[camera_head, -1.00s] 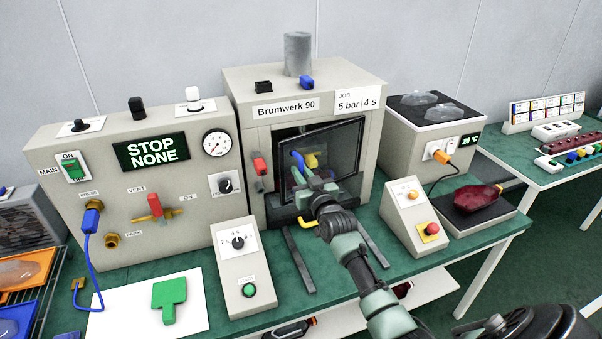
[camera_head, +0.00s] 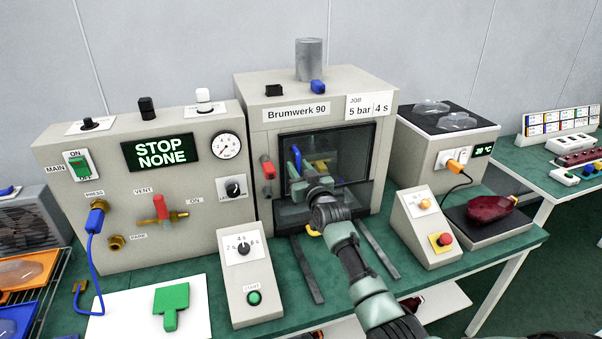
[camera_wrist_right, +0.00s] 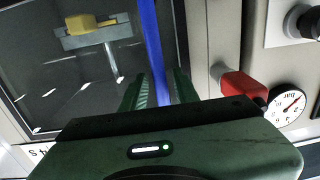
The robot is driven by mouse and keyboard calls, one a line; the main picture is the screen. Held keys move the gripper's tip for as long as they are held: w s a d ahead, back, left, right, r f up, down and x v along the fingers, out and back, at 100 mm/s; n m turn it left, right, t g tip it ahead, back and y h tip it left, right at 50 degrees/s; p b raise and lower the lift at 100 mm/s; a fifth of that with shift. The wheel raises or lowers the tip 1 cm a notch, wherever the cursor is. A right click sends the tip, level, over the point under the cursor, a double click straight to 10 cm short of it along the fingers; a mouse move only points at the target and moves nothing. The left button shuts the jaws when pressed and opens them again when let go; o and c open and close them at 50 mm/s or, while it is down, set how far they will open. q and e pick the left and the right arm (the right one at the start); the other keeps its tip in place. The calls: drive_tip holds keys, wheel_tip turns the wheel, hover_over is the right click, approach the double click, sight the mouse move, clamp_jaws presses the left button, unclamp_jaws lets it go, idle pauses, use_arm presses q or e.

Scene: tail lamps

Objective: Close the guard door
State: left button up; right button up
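The guard door (camera_head: 350,145) is a dark, see-through panel on the front of the Brumwerk 90 press (camera_head: 246,115). It lies across the opening, close to parallel with the front; I cannot tell if a small gap is left. Its blue upright handle (camera_head: 296,158) is at the panel's left side. My right gripper (camera_head: 302,178) is at that handle. In the right wrist view the handle (camera_wrist_right: 153,45) runs between the two green fingers (camera_wrist_right: 160,85), which look closed on it. My left gripper is out of view.
A red lever (camera_head: 267,168) is on the press front, left of the door. Two dark rails (camera_head: 307,270) run out below it. The timer box (camera_head: 250,275) and a box with a red button (camera_head: 427,230) flank my right arm. A control panel (camera_head: 80,225) stands at left.

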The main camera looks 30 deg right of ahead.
drive_tip(key=shift+f, duration=0.1)
drive_tip(key=shift+s+a, duration=0.1)
drive_tip(key=shift+s, duration=0.1)
drive_tip(key=b+v, duration=0.1)
drive_tip(key=v, duration=0.6)
drive_tip(key=shift+s, duration=0.25)
idle(0.3)
